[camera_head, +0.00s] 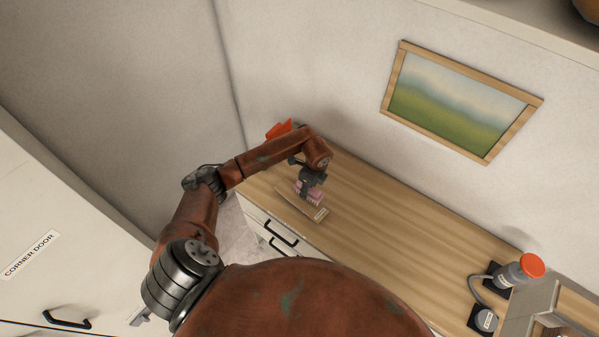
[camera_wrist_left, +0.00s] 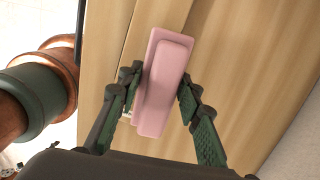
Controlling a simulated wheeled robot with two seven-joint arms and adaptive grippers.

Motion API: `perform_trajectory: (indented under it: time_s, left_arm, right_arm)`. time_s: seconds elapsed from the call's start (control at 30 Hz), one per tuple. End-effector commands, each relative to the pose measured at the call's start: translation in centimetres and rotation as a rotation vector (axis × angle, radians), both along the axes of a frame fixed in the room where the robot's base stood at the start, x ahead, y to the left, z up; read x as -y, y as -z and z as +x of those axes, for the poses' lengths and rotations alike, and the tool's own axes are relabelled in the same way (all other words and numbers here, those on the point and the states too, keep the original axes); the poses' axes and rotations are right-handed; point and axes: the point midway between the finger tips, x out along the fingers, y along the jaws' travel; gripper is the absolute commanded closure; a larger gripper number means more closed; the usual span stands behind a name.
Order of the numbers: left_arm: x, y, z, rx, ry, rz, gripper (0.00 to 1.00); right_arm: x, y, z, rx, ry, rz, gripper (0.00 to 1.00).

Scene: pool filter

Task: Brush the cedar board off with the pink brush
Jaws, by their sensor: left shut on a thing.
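The cedar board (camera_head: 297,203) is a thin light-brown plank lying on the wooden counter near its front left edge, with a small pale label at its right end. My left gripper (camera_head: 310,184) is shut on the pink brush (camera_head: 309,195) over the middle of the board. In the left wrist view the pink brush (camera_wrist_left: 163,85) sits between the two fingers of my left gripper (camera_wrist_left: 158,90). The brush hides part of the board, and I cannot tell whether its bristles touch the wood. My right gripper is not in view.
The wooden counter (camera_head: 400,235) is clear to the right of the board. A red object (camera_head: 280,130) stands at the back left. A device with a red top (camera_head: 531,265) and dark bases stands at the right end. Walls border the counter's back and left; drawers (camera_head: 268,228) lie below.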

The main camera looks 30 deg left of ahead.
Motion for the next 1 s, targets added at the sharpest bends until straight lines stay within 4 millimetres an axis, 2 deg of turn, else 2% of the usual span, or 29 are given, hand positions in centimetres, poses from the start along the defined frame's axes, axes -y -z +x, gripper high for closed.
perform_trajectory:
  time_s: [0.03,0.33,0.63,1.0]
  left_arm:
    - [0.0,-0.6,-0.1,-0.003,0.001,0.001,0.90]
    - [0.3,-3.3,0.1,-0.003,0.006,0.000,0.90]
    - [0.6,-5.6,0.2,-0.003,0.011,0.000,0.90]
    - [0.6,-5.7,0.2,-0.003,0.012,0.000,0.90]
  right_arm:
    - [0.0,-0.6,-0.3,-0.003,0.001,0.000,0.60]
    - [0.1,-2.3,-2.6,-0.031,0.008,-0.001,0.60]
    - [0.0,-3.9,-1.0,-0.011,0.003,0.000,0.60]
    - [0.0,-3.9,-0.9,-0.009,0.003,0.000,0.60]
